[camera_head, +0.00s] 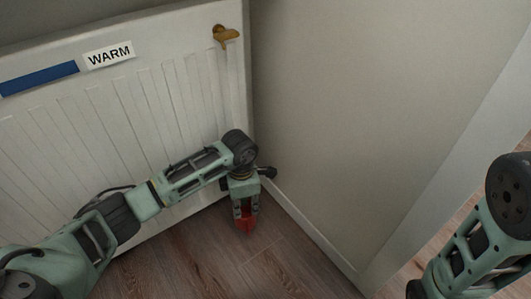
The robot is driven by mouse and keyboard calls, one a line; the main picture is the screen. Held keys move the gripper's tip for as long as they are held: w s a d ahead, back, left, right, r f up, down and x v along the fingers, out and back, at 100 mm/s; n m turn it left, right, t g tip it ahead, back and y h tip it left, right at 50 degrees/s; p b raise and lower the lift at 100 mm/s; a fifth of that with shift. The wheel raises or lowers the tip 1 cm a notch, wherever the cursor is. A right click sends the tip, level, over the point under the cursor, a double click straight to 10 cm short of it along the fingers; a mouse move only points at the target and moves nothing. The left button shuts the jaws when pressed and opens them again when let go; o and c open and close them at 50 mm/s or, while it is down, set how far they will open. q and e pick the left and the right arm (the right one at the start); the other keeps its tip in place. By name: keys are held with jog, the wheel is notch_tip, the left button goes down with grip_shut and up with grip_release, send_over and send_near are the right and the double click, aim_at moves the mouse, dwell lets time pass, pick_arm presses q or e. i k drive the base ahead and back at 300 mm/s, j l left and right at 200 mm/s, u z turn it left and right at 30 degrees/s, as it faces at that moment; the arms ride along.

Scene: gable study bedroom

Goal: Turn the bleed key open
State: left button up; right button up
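The brass bleed key (226,35) sits near the top right corner of the white radiator (150,105), with its handle pointing to the right. My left gripper (246,229) hangs low in front of the radiator's lower right corner, its red fingertips pointing down toward the floor. It is well below the key and apart from it. The fingertips look close together, but at this size I cannot tell whether they are fully shut. I see nothing held in them. My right arm shows at the right edge, and its gripper is out of view.
A white "WARM" label (109,55) and a blue strip (39,78) are on the radiator's upper part. A plain wall (350,110) stands close to the right of the radiator, with a white skirting board. The wooden floor (200,262) below is clear.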

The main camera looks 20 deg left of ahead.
aim_at(221, 35)
jog(key=k, duration=1)
